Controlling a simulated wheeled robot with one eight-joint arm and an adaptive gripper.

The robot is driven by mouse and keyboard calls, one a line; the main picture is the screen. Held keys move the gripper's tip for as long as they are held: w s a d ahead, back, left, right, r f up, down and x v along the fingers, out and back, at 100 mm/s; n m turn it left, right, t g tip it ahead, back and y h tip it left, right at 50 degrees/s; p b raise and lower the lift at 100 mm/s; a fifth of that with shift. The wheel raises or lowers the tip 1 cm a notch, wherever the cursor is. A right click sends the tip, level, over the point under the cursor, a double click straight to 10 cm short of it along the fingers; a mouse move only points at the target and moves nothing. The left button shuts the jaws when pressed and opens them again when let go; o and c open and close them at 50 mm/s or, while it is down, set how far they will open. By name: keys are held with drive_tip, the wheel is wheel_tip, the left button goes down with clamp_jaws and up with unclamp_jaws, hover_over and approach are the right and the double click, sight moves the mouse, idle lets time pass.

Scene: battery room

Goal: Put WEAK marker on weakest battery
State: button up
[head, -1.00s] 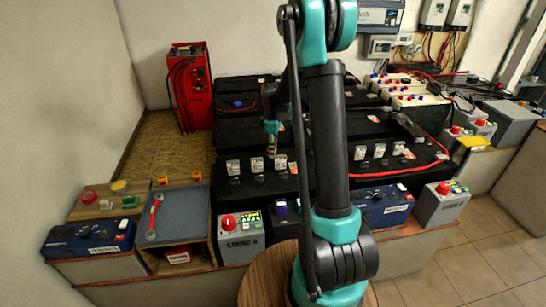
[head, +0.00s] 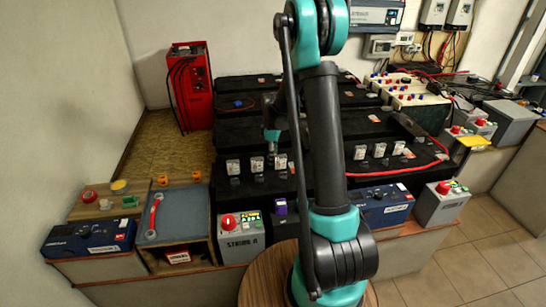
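Long black batteries stand in rows: the front-left row (head: 235,190), the middle row (head: 240,130) and the back row (head: 235,88). Small clear-and-white pieces (head: 257,164) stand on the front-left row, and similar ones (head: 380,151) stand on the front-right row. My gripper (head: 271,154) hangs over the left batteries, just behind the front-left row. It is small and partly hidden by my arm, so its fingers and any held thing cannot be made out. I cannot pick out a WEAK marker or tell which battery is weakest.
A grey box labelled STRING A (head: 240,236) with a red knob stands in front. Left of it are a blue-grey mat (head: 178,220) with a red wrench (head: 154,216), a blue case (head: 90,238) and a wooden board with buttons (head: 108,203). A red charger (head: 190,85) stands behind.

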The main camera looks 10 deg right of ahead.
wheel_tip(320, 180, up, 11)
drive_tip(key=s+d+f+m+t, duration=0.1)
drive_tip(key=s+m, duration=0.5)
drive_tip(key=s, duration=0.8)
drive_tip(key=s+d+f+m+t, duration=0.1)
drive_tip(key=s+m, duration=0.6)
drive_tip(key=s, duration=0.8)
drive_tip(key=shift+s+d+f+m+t, duration=0.15)
drive_tip(key=shift+d+f+m+t, duration=0.2)
drive_tip(key=shift+f+t, duration=0.6)
drive_tip(key=shift+r, duration=0.2)
